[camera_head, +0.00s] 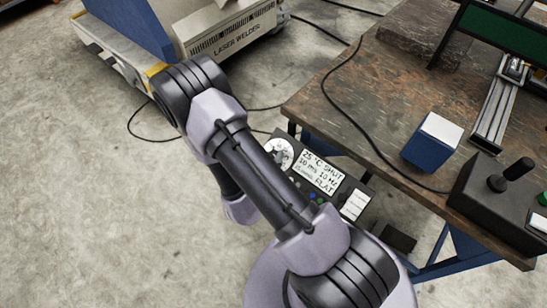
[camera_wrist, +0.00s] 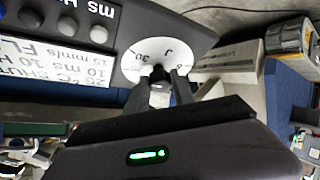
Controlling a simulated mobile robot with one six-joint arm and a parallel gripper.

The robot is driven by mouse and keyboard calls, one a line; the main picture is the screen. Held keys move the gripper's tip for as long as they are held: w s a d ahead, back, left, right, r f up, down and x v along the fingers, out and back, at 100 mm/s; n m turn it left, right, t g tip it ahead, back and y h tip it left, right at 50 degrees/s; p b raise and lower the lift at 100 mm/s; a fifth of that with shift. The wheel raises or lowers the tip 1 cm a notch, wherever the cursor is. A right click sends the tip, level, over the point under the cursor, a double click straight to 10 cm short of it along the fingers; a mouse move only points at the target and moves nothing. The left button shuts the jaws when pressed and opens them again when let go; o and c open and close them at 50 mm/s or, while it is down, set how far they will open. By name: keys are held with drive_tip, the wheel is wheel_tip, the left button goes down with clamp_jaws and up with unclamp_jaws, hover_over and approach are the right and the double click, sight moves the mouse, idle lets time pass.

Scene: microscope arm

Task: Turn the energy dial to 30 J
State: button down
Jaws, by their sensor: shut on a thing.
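The energy dial (camera_wrist: 152,45) is a white disc on a dark control panel. In the wrist view it shows a "30" at its left, a "J" near the middle and a partly covered mark at its right. My gripper (camera_wrist: 160,82) has its two fingers on either side of the dial's small central knob and is shut on it. The knob is mostly hidden between the fingers, so I cannot read where it points. In the head view the dial (camera_head: 278,151) shows beside my arm, which hides the gripper there.
A white display (camera_head: 322,172) with settings text sits beside the dial, with buttons near it. A wooden workbench (camera_head: 375,105) stands to the right, bearing a blue-and-white box (camera_head: 432,142) and a joystick unit (camera_head: 500,195). A laser welder (camera_head: 228,32) stands behind; cables cross the floor.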

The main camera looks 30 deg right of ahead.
drive_tip(key=shift+w+a+m+g+h, duration=0.1)
drive_tip(key=shift+m+g+h, duration=0.5)
drive_tip(key=shift+m, duration=1.2)
drive_tip(key=c, duration=1.1)
unclamp_jaws()
drive_tip(key=p+v, duration=0.3)
drive_tip(key=v, duration=0.5)
drive_tip(key=p+v, duration=0.3)
drive_tip(key=v, duration=0.6)
drive_tip(key=shift+a+f+p, duration=0.15)
drive_tip(key=shift+a+p, duration=0.15)
